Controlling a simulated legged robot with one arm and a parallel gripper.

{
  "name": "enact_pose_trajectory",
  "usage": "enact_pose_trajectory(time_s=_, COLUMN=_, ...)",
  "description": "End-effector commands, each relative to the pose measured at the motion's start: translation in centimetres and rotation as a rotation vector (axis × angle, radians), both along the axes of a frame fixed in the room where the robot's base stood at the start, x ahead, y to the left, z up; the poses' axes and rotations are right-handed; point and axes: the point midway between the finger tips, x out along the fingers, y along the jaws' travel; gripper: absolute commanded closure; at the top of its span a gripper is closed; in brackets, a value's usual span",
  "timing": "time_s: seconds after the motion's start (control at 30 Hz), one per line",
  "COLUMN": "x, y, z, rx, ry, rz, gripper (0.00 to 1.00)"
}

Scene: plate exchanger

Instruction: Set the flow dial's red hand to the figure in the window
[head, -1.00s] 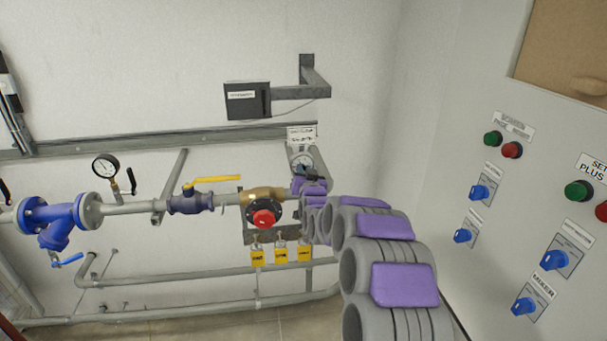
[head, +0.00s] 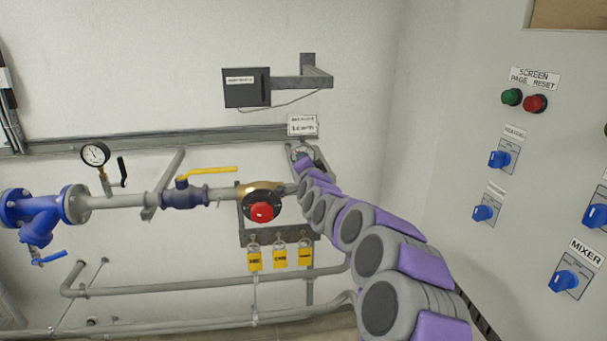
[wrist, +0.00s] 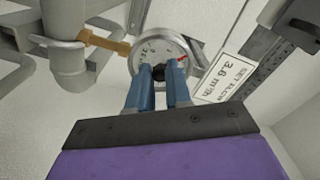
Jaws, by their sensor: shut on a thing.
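The flow dial (wrist: 148,48) is a round gauge with a pale face and grey rim, upside down in the wrist view. Its red hand (wrist: 181,59) shows at the right of the face. A white card (wrist: 226,76) beside the dial seems to read "SET FLOW 3.6 m³/h". In the head view the dial (head: 299,151) sits at my arm's end, below the card (head: 303,125). My gripper (wrist: 160,72) has its blue fingers shut on the dark knob (wrist: 159,69) at the dial's centre. The fingers hide the knob's sides and part of the face.
Yellow tags (head: 279,257) hang below. A grey control panel (head: 540,130) stands at the right. A bracketed black box (head: 246,87) is above.

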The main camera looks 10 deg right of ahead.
Motion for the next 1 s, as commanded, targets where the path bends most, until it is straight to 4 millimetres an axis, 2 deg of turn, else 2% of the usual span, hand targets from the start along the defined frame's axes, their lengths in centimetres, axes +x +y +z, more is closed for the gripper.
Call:
enact_pose_trajectory(time_s=0.4, x=0.04, y=-0.18, z=-0.09, rx=0.166, ry=0.000, rz=-0.001, gripper=1.00)
enact_pose_trajectory(time_s=0.9, x=0.07, y=-0.28, z=-0.10, rx=0.183, ry=0.001, rz=-0.002, gripper=1.00)
enact_pose_trajectory(time_s=0.93, x=0.07, y=-0.29, z=-0.11, rx=0.183, ry=0.002, rz=-0.002, gripper=0.79)
enact_pose_trajectory(time_s=1.0, x=0.07, y=-0.27, z=-0.10, rx=0.183, ry=0.001, rz=-0.002, gripper=0.73)
